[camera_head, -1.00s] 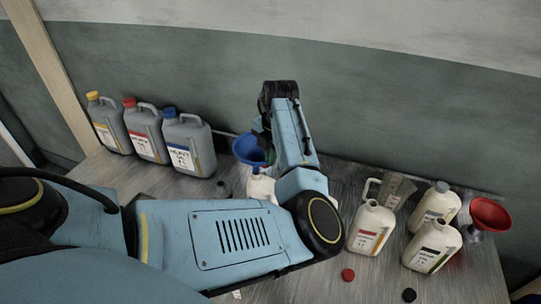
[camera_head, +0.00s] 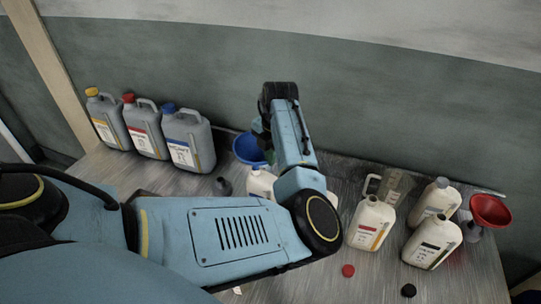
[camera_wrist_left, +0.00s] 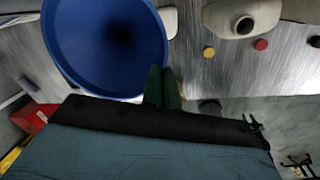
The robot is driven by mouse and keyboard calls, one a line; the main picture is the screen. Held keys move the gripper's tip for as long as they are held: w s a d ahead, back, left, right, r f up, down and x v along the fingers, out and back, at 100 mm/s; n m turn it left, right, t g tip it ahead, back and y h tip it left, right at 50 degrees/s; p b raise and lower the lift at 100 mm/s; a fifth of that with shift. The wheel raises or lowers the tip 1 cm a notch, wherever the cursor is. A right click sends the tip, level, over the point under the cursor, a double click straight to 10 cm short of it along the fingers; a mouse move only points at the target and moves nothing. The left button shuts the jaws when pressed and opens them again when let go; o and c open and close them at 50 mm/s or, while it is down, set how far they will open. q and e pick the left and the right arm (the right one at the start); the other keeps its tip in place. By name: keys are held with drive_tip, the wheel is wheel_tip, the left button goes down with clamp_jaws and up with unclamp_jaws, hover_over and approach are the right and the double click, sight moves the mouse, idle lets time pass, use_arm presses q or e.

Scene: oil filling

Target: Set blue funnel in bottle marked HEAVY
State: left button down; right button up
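The blue funnel (camera_head: 247,149) is at the left gripper (camera_head: 269,154), in front of the back wall. In the left wrist view the funnel (camera_wrist_left: 95,40) shows its wide mouth, and the green fingers of the left gripper (camera_wrist_left: 163,85) are close together at its rim, apparently pinching it. A white bottle (camera_head: 260,184) stands below the funnel, partly hidden by my left arm. Its label is hidden, and whether the spout touches it cannot be seen. A grey jug with a blue cap (camera_head: 188,143) has a label that seems to read HEAVY. My right gripper is out of view.
Grey jugs with yellow (camera_head: 108,119) and red caps (camera_head: 146,130) stand at left. At right are white bottles (camera_head: 371,224), (camera_head: 433,242), (camera_head: 436,203), a clear measuring jug (camera_head: 397,186) and a red funnel (camera_head: 490,211). Red (camera_head: 348,270) and black caps (camera_head: 409,291) lie in front.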

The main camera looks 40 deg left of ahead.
use_arm(q)
drive_tip(key=shift+f, duration=0.8)
drive_tip(key=c, duration=1.6)
unclamp_jaws()
wheel_tip(320, 180, up, 13)
drive_tip(key=d+b, duration=0.2)
drive_tip(key=shift+s+a, duration=0.1)
